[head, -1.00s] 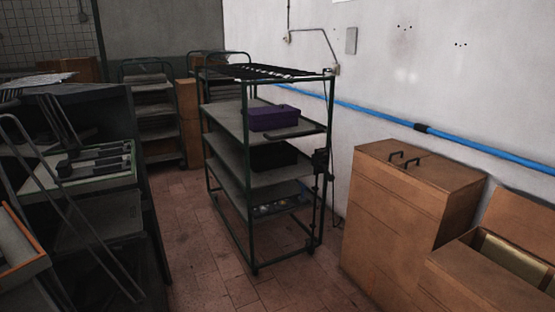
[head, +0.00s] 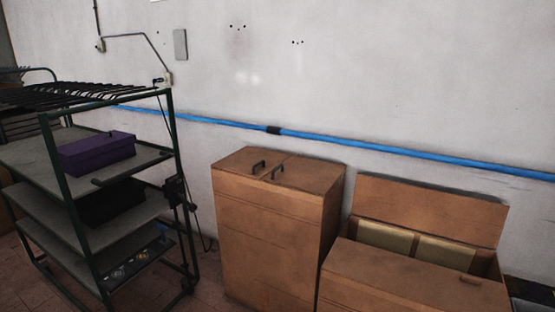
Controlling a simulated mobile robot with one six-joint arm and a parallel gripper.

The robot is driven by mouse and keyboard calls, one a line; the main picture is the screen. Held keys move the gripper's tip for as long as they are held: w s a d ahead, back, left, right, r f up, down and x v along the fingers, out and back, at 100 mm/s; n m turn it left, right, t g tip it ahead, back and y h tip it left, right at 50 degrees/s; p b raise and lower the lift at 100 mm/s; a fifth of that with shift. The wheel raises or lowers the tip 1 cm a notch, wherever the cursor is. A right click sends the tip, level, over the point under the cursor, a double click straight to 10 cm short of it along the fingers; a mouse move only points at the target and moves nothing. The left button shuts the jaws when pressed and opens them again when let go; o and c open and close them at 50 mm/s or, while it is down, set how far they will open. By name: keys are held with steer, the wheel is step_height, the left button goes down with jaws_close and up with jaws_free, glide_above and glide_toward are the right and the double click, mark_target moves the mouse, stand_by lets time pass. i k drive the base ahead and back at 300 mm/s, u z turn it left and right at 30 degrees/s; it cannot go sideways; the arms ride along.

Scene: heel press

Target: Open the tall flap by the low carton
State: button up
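A tall brown carton (head: 265,235) stands against the white wall in the head view. Its top is closed by two flaps, a left flap (head: 241,162) and a right flap (head: 304,173), with a dark handle on each beside the middle seam. To its right is a low brown carton (head: 405,284). Its back flap (head: 430,208) stands up against the wall, and pale boxes (head: 445,251) show inside. The right flap of the tall carton is the one nearer the low carton. My gripper is not in view.
A green-framed shelf trolley (head: 172,140) stands at the left, with a purple box (head: 97,152) and a black box (head: 110,202) on its shelves. A blue pipe (head: 350,140) runs along the wall. A little tiled floor shows between trolley and tall carton.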

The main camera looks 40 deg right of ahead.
mark_target(311, 176)
steer(key=z, duration=0.15)
steer(key=i, duration=1.45)
steer(key=z, duration=0.15)
